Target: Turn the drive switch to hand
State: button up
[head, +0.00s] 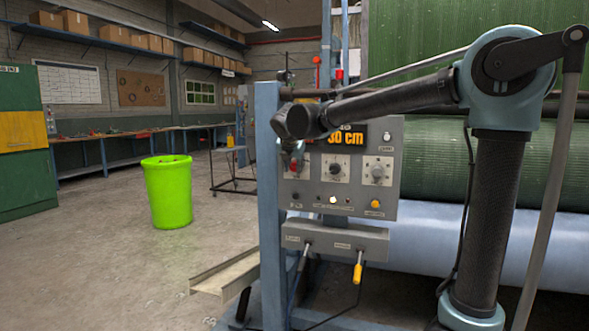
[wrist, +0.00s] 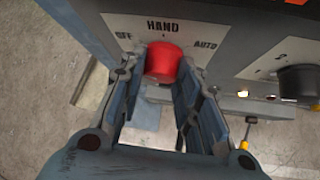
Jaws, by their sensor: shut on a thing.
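The drive switch is a red knob (wrist: 165,62) on a grey plate, with OFF printed to its left, HAND above and AUTO to its right. My gripper (wrist: 162,72) is shut on the knob, one finger on each side. A small mark shows under the word HAND, but I cannot tell whether the knob's own pointer lines up with it. In the head view the control panel (head: 388,207) stands at the middle, and my gripper (head: 293,160) is at its left edge, where the arm hides most of the knob.
Below are a lit lamp (head: 333,200) and a yellow-handled lever (head: 357,273). A blue post (head: 270,220) stands close on the left.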

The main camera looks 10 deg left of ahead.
jog(key=shift+d, duration=0.1)
jog(key=shift+d+f+m+y, duration=0.2)
jog(key=shift+m+y, duration=0.4)
jog(key=shift+y, duration=0.5)
jog(key=m+t+y, duration=0.1)
jog(key=y, duration=0.1)
jog(key=m+t+y, duration=0.1)
jog(key=m+y, duration=0.2)
jog(key=y, duration=0.1)
jog(key=shift+d+f+t, duration=0.3)
jog(key=shift+d+t, duration=0.05)
jog(key=shift+t, duration=0.05)
jog(key=shift+m, duration=0.3)
jog(key=o, duration=1.1)
jog(key=shift+c, duration=0.2)
